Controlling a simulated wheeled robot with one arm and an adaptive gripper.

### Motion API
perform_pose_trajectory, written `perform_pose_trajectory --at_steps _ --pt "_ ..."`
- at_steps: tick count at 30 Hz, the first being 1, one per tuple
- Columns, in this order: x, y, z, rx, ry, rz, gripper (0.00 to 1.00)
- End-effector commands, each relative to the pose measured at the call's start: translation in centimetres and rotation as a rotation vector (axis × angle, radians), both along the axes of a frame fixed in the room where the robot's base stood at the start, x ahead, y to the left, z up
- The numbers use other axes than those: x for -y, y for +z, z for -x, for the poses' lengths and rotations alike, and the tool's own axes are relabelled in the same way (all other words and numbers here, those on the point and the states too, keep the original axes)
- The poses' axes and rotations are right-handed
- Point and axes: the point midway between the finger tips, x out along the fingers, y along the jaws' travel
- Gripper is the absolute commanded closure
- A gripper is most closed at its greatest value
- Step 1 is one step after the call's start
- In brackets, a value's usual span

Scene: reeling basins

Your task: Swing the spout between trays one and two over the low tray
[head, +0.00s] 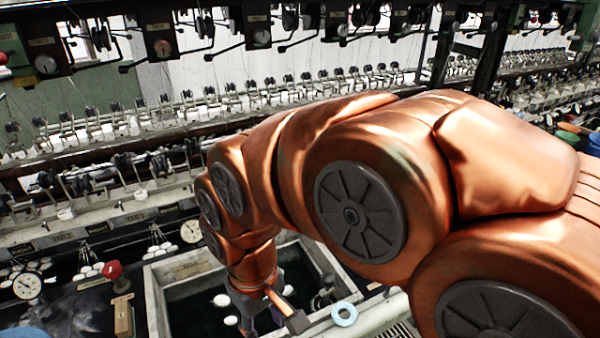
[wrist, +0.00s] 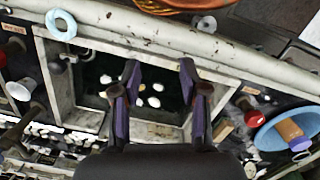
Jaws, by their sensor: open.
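My gripper (wrist: 159,80) is open in the wrist view, its two purple-and-dark fingers apart with nothing between them. It points down over a square, pale-rimmed basin (head: 157,302) of dark water with several white cocoons (head: 221,300). The basin rim also shows in the wrist view (wrist: 52,85). In the head view my arm hides part of the basin. A small dark fixture (head: 322,297) stands at the basin's right side, partly hidden; I cannot tell whether it is the spout. I cannot make out tray numbers or identify the low tray.
A red knob (head: 113,271) and a wooden block (head: 124,318) lie left of the basin. A light-blue ring (head: 344,314) lies on the right front ledge. A blue bowl (wrist: 285,132) shows in the wrist view. Rows of reeling fittings (head: 190,112) stand behind.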

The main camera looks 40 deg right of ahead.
Motion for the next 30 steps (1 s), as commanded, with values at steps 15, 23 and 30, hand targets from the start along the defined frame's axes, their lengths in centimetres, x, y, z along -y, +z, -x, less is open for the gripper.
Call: perform_pose_trajectory --at_steps 15,23,30 --pt "12.3 3.2 -18.7 0.265 -0.035 0.049 0.57" --pt "23.7 3.3 -24.7 0.38 -0.128 0.12 0.57" --pt "34.5 2.4 -26.3 0.442 -0.223 0.205 0.57"
